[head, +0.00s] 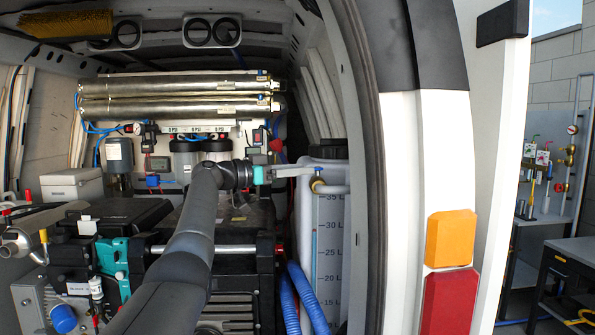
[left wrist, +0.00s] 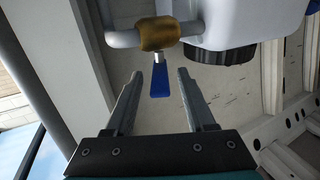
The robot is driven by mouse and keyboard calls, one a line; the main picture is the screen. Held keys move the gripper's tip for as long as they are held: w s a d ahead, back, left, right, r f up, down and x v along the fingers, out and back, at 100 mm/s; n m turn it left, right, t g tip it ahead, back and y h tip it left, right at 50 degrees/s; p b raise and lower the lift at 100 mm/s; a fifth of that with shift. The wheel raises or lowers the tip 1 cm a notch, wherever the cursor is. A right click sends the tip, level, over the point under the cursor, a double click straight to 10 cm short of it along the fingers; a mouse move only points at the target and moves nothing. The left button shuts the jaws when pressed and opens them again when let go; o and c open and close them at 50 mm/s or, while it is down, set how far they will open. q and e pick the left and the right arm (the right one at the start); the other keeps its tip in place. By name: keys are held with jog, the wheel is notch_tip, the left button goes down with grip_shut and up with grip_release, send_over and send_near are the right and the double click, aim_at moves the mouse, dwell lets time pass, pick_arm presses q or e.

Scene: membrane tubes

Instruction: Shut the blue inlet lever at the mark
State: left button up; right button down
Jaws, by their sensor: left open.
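The blue inlet lever (left wrist: 160,82) hangs from a brass valve (left wrist: 158,33) on a white pipe in the left wrist view. My left gripper (left wrist: 160,75) is open, with one finger on each side of the lever and a visible gap to both. In the head view the left gripper (head: 303,171) reaches right to the brass valve (head: 317,186), where a little of the blue lever (head: 318,173) shows. I cannot make out the mark. My right gripper is not in view.
Two metal membrane tubes (head: 180,88) lie above filter housings. Blue hoses (head: 300,300) run below. The van's door frame (head: 372,150) bounds the right.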

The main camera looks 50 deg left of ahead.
pick_arm(q)
jog(key=shift+s+a+f, duration=0.1)
jog(key=shift+s+a, duration=0.1)
jog(key=shift+s, duration=0.2)
jog(key=b+v, duration=0.6)
jog(key=v, duration=0.8)
jog(key=shift+s, duration=0.15)
